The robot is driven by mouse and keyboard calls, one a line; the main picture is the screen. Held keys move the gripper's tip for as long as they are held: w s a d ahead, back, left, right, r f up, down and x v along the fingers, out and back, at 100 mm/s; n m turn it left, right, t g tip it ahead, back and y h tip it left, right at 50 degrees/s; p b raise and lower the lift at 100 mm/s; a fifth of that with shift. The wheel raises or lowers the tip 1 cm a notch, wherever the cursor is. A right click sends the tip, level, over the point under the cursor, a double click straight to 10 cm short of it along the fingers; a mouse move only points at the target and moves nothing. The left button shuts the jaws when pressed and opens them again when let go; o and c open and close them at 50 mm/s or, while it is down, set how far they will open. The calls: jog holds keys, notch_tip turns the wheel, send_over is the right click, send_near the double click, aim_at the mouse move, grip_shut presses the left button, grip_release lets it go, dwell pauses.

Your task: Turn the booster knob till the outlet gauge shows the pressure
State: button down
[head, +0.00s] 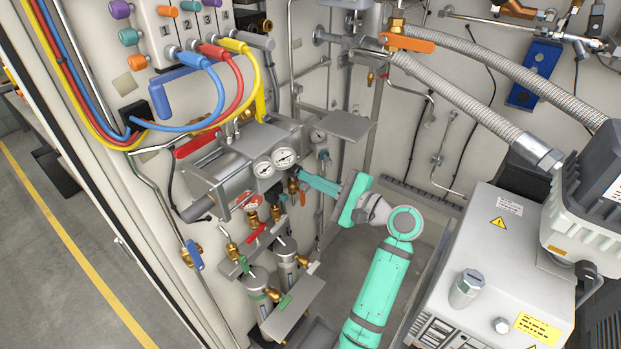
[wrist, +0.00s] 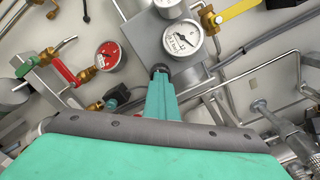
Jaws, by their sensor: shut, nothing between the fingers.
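My gripper (head: 302,176) reaches from the right to the grey booster block (head: 225,178) on the wall panel. Its green fingers are shut with nothing between them. In the wrist view the fingertips (wrist: 160,78) end at a small dark knob (wrist: 159,70) below the gauges; the fingers partly hide it, and I cannot tell whether they touch it. Two white-faced gauges sit on the block, a larger one (head: 285,158) and a smaller one (head: 263,166). One white gauge (wrist: 182,38) faces the wrist camera, but its reading is too small to tell. Which is the outlet gauge is unclear.
A red-faced gauge (wrist: 109,56) sits left of the fingers, near a red-handled valve (wrist: 65,73). Brass fittings and filter bowls (head: 286,250) hang below the block. A grey shelf plate (head: 338,124) juts out above my gripper. A pump cabinet (head: 495,260) stands at right.

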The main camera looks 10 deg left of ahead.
jog(key=shift+n, duration=1.3)
jog(key=n, duration=0.4)
jog(key=shift+n, duration=0.3)
jog(key=n, duration=0.4)
jog(key=shift+n, duration=0.3)
jog(key=n, duration=0.4)
jog(key=shift+n, duration=0.3)
